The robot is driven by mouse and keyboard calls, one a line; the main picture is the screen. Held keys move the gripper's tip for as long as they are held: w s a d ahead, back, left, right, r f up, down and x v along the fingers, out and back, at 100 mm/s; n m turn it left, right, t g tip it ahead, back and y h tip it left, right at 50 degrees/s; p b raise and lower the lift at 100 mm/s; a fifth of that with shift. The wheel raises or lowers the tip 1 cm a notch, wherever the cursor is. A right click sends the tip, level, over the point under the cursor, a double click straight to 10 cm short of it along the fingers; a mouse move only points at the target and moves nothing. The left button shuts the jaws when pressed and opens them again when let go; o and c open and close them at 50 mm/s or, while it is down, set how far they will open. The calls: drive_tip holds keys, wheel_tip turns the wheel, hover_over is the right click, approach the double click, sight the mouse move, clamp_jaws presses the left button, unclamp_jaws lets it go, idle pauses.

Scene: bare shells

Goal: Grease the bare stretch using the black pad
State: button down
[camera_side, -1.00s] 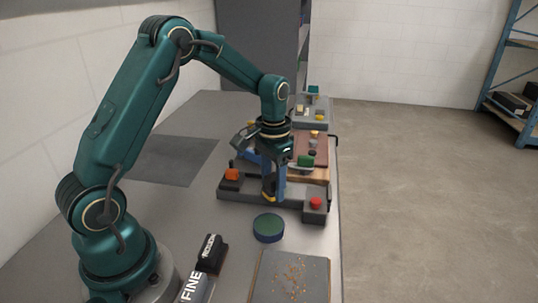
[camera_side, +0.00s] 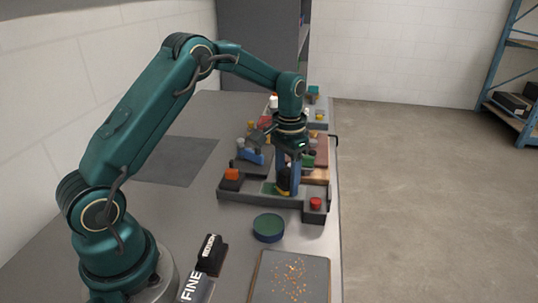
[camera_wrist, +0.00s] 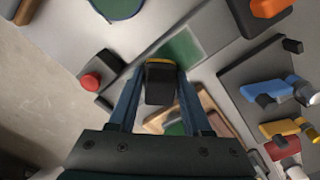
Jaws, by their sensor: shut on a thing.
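My gripper (camera_side: 287,178) is shut on the black pad (camera_wrist: 160,88), which has a yellow band at its far end in the wrist view. The pad is low over the grey tray-like fixture (camera_side: 250,196); I cannot tell whether it touches. A green patch (camera_side: 269,187) shows on the fixture just left of my gripper. In the wrist view the green patch (camera_wrist: 184,48) lies beyond the pad, within a paler strip. Part of the strip is hidden by the pad and fingers. A round tin (camera_side: 268,228) with a green top stands in front of the fixture.
A red button (camera_side: 315,203) is at the fixture's right end and an orange block (camera_side: 232,174) at its left. Several small parts crowd behind. A black-headed tool (camera_side: 211,252) and a crumb-strewn board (camera_side: 268,280) lie in front. A dark mat (camera_side: 175,162) at left is clear.

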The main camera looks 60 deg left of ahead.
drive_tip(key=shift+s+d, duration=0.8)
drive_tip(key=shift+w+d, duration=0.5)
drive_tip(key=shift+w+a, duration=1.35)
drive_tip(key=shift+w+a+r, duration=0.1)
drive_tip(key=shift+w+r, duration=0.05)
wheel_tip(320, 180, up, 8)
